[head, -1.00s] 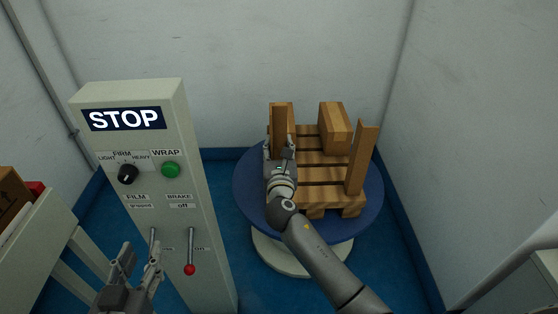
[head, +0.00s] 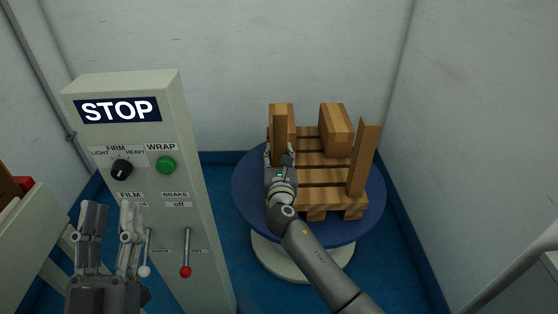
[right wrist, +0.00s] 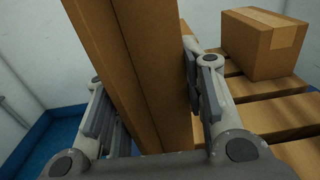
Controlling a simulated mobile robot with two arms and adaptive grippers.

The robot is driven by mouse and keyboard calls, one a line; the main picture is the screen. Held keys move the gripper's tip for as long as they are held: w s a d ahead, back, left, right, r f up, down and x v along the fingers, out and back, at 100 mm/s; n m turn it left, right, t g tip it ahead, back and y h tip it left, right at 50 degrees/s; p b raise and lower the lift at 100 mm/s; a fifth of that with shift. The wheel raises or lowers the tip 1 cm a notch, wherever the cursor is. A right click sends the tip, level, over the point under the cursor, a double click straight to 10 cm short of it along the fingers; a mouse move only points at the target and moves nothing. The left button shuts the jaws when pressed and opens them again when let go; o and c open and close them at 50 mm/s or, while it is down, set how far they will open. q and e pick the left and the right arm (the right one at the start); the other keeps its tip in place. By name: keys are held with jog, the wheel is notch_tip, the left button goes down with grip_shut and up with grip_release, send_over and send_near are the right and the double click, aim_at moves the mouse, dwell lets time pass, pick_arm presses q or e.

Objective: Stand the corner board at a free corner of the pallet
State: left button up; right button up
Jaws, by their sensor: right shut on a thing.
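The corner board (head: 280,138) is a tall brown strip, upright at the near left corner of the wooden pallet (head: 322,198). My right gripper (head: 280,158) is shut on it. The right wrist view shows the board (right wrist: 140,75) between the fingers (right wrist: 155,105); its foot is hidden, so I cannot tell whether it touches the pallet. Another corner board (head: 363,158) stands at the near right corner. One carton (head: 290,116) is behind the held board, and another carton (head: 336,130) is at the back right. My left gripper (head: 110,215) is open and empty before the control cabinet.
The pallet sits on a round blue turntable (head: 245,190). The grey control cabinet (head: 190,225) with STOP sign, knob, green button and levers stands left of it. White walls are close behind and right. A pale table (head: 25,235) is at far left.

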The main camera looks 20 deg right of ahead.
pick_arm(q)
jog(key=shift+s+r+t, duration=0.7)
jog(key=shift+r, duration=0.25)
pick_arm(e)
jog(key=shift+f, duration=0.35)
jog(key=shift+f, duration=0.1)
jog(key=o, duration=1)
pick_arm(q)
jog(key=shift+s+a+r+h, duration=0.1)
jog(key=shift+s+r+h, duration=0.05)
jog(key=shift+h, duration=0.15)
